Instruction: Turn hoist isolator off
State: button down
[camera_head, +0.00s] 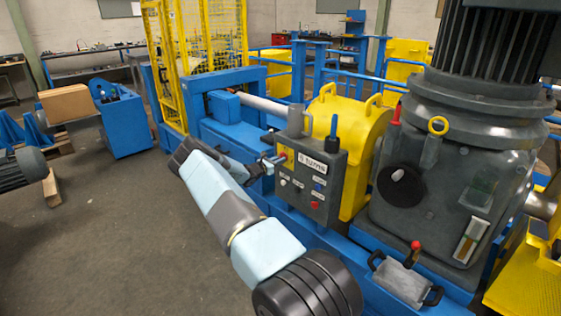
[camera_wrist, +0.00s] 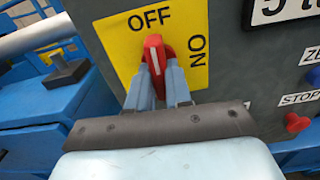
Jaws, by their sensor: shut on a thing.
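The hoist isolator is a red rotary handle (camera_wrist: 155,60) on a yellow plate (camera_wrist: 118,45) marked OFF and ON in the wrist view. Its white line runs roughly upright, with its upper end towards OFF; ON is to the right. My gripper (camera_wrist: 155,82) is shut on the handle, with one blue-grey finger on each side. In the head view my gripper (camera_head: 274,163) meets the left part of the grey control box (camera_head: 322,169); the handle is too small and covered there to read.
A red STOP button (camera_wrist: 297,122) and a blue button (camera_wrist: 313,75) are right of the handle. A yellow guard (camera_head: 352,125) and a large grey motor housing (camera_head: 455,160) stand behind and right of the box. Open floor (camera_head: 110,230) lies left.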

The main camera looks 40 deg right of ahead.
jog(key=shift+w+d+r+n, duration=0.1)
jog(key=shift+d+r+n, duration=0.1)
jog(key=shift+r+n, duration=0.15)
dwell(0.3)
jog(key=c, duration=1.1)
grip_release()
jog(key=shift+o, duration=0.3)
jog(key=shift+f, duration=0.15)
jog(key=shift+a, duration=0.1)
jog(key=s+a, duration=0.1)
jog(key=a, duration=1.2)
jog(key=shift+a, duration=0.35)
jog(key=shift+f, duration=0.1)
